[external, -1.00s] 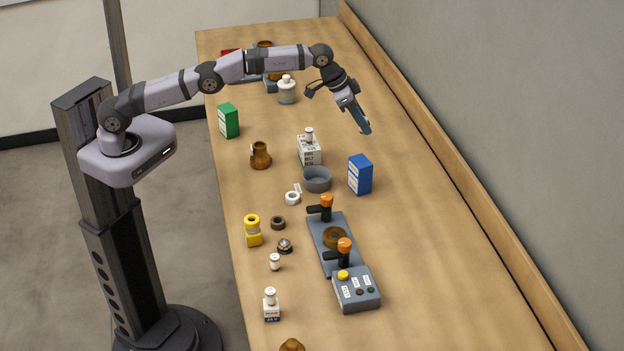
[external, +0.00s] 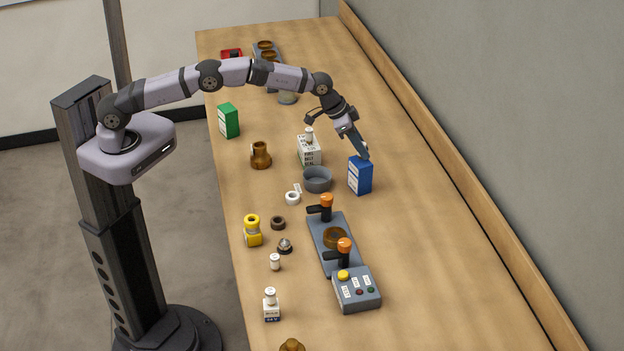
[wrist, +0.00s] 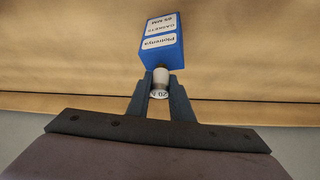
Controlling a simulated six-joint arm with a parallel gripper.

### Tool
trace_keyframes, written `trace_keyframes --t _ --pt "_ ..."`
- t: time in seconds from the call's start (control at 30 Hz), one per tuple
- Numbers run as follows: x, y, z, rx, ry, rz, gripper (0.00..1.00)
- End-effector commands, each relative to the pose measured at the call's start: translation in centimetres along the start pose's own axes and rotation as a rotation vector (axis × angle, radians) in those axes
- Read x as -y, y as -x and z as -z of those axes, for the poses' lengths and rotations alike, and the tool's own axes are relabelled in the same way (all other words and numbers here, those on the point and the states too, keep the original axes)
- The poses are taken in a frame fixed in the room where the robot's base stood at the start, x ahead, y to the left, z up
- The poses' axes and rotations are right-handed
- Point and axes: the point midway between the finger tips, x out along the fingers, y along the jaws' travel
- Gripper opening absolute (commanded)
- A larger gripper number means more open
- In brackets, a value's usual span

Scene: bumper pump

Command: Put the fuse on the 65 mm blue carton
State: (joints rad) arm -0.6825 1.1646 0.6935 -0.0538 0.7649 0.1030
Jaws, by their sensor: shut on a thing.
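The blue carton (external: 360,177) stands upright on the table, right of the grey bowl. In the wrist view the carton (wrist: 161,42) shows white labels, one reading 65 MM. My gripper (external: 362,153) is at the carton's top, pointing down and tilted. In the wrist view my gripper (wrist: 161,84) is shut on the fuse (wrist: 160,79), a small pale cylinder with a metallic end and a label like "20 A". The fuse's far end is at the carton's top edge; I cannot tell whether it touches. The fuse is hidden by the fingers in the external view.
A grey bowl (external: 317,179) and a white carton (external: 309,155) with a small white cylinder on it stand left of the blue carton. A grey fixture with orange-topped clamps (external: 334,238) lies nearer. The table right of the carton is clear up to the wall.

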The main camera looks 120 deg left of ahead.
Motion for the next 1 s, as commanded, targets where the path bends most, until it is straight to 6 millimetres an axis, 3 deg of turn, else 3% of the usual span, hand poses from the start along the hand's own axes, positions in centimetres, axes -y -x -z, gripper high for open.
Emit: trace_keyframes --t 0.53,0.57,0.63,1.0 --pt "0.0 -1.2 -0.69 -0.001 0.0 0.0 0.0" --pt "0.01 -1.13 -0.65 -0.001 0.0 0.0 0.25" --pt "0.01 -1.09 -0.63 -0.001 0.0 0.0 0.39" --pt "0.0 -0.84 -0.48 -0.001 0.0 0.0 0.39"
